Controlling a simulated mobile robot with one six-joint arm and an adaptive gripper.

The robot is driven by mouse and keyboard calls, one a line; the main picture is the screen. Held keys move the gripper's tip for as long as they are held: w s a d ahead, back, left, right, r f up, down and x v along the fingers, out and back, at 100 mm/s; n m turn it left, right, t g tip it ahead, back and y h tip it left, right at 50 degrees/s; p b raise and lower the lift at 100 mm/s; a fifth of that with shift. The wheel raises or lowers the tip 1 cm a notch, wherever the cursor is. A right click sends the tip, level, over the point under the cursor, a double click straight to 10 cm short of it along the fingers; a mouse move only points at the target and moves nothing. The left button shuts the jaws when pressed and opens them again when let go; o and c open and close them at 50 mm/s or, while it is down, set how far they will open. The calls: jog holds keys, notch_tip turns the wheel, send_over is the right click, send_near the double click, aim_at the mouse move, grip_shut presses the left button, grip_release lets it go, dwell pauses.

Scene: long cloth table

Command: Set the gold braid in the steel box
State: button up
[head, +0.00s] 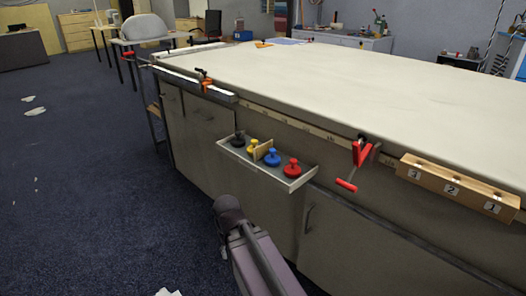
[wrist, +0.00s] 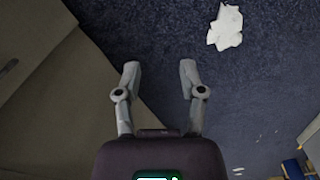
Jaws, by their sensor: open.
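I cannot make out a gold braid or a steel box for certain in either view. A small orange-yellow thing (head: 262,44) lies at the far left of the cloth table (head: 360,85), too small to identify. My gripper (wrist: 159,72) is open and empty in the wrist view, its two fingers apart over the dark blue carpet. The grey side of a cabinet is to its left. In the head view only part of my arm shows, low in front of the cabinets; the fingers cannot be made out there.
A shallow tray (head: 232,149) with black, yellow, blue and red knobbed pieces juts from the table's front. A red clamp (head: 359,158), an orange clamp (head: 205,83) and a wooden block (head: 437,181) numbered 3, 2, 1 line the edge. White scraps litter the carpet, which is mostly open at left.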

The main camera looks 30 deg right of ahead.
jog(key=w+d+r+m+t+h+p, duration=0.2)
jog(key=w+d+r+m+h+p, duration=0.3)
jog(key=w+d+r+m+p, duration=0.45)
jog(key=m+t+h+p, duration=0.2)
jog(key=m+h+p, duration=0.35)
jog(key=p, duration=0.25)
send_near(263, 144)
jog(key=a+r+n, duration=0.1)
jog(key=shift+a, duration=0.15)
jog(key=b+x, duration=0.4)
jog(key=x, duration=0.3)
jog(key=shift+d+f, duration=0.25)
jog(key=shift+f, duration=0.1)
jog(key=shift+w+d+f+b, duration=0.1)
jog(key=shift+w+d+b, duration=0.05)
jog(key=shift+d+b, duration=0.2)
